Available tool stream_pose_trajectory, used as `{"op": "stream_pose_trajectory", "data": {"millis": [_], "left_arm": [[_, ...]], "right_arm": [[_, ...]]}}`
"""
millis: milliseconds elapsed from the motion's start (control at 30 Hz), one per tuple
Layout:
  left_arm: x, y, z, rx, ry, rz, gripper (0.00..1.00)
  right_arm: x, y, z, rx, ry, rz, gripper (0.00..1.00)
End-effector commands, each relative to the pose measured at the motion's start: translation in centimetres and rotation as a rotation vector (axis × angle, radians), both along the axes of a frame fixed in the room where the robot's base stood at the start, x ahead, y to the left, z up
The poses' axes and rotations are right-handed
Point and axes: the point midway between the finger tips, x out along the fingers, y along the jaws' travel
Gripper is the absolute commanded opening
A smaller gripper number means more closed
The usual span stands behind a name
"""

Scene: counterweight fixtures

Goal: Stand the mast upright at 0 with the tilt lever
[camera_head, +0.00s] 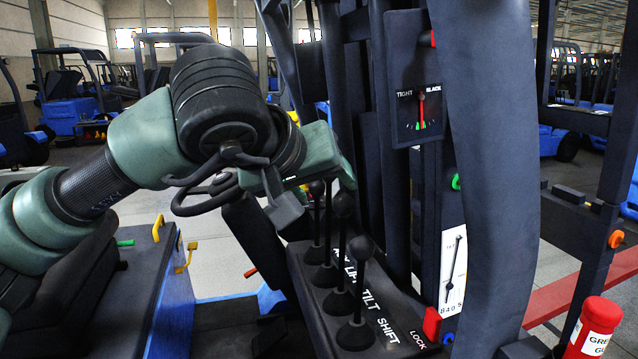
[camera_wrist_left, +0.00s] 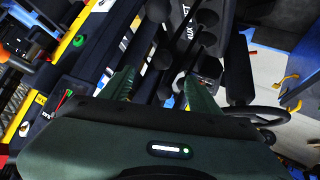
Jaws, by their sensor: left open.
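The tilt lever (camera_head: 343,206) is a dark rod with a round black knob, in the row of levers on the dark console; the word TILT is beside its base. My left gripper (camera_head: 318,186) is open at the far knobs of the row. In the left wrist view its fingers (camera_wrist_left: 163,76) are apart, with black knobs around and beyond them; I cannot tell which knob is the tilt one. The dark mast (camera_head: 391,150) rises behind the console. My right gripper is out of view.
The shift lever (camera_head: 361,249) stands nearest. A TIGHT/SLACK gauge (camera_head: 421,112) hangs above the console. A red-capped container (camera_head: 594,327) is at lower right. A thick dark post (camera_head: 490,170) crosses in front at right. Blue trucks stand behind.

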Motion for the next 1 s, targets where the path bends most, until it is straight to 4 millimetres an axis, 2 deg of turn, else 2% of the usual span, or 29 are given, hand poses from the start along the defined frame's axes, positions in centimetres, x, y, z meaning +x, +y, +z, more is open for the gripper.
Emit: {"op": "stream_pose_trajectory", "data": {"millis": [167,500,700,1000], "left_arm": [[1.0,0.2,-0.4,0.018,-0.008,0.015,0.62],[5.6,-1.8,-3.9,0.016,-0.003,0.012,0.62],[7.9,-2.7,-5.8,0.015,-0.006,0.013,0.62],[9.1,-3.3,-6.5,0.014,-0.008,0.011,0.62]], "right_arm": [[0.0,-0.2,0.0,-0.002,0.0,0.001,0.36],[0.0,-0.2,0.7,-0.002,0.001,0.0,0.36],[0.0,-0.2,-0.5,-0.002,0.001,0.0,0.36],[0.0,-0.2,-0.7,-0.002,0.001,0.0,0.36]]}}
